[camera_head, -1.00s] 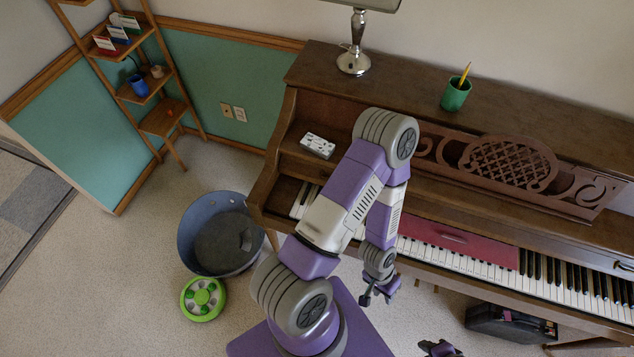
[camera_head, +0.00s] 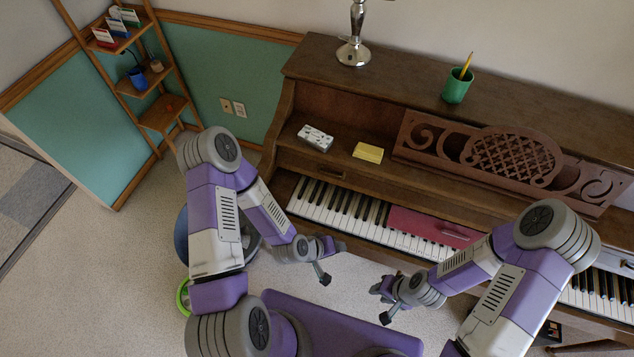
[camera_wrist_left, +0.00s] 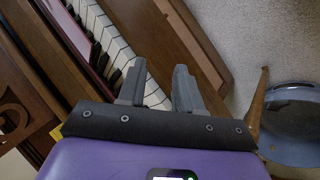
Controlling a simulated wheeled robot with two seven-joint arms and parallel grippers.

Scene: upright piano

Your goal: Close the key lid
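The upright piano stands open with its keys (camera_head: 330,202) bare. What looks like the key lid is the brown wooden panel (camera_head: 350,181) set back above the keys, with a small dark handle. A red flat piece (camera_head: 430,226) lies over the middle keys; its right end is hidden by my right arm. My left gripper (camera_head: 333,262) is open and empty in front of the keyboard's left half. Its parted fingers also show in the left wrist view (camera_wrist_left: 158,88), with keys beyond them. My right gripper (camera_head: 381,302) is open and empty, a little to the right. Neither visibly touches the piano.
On the piano are a white box (camera_head: 315,138), a yellow pad (camera_head: 368,152), a carved music rest (camera_head: 510,160), a green pen cup (camera_head: 457,85) and a lamp (camera_head: 354,50). A blue tub (camera_wrist_left: 290,125) stands on the floor, mostly behind my left arm in the head view.

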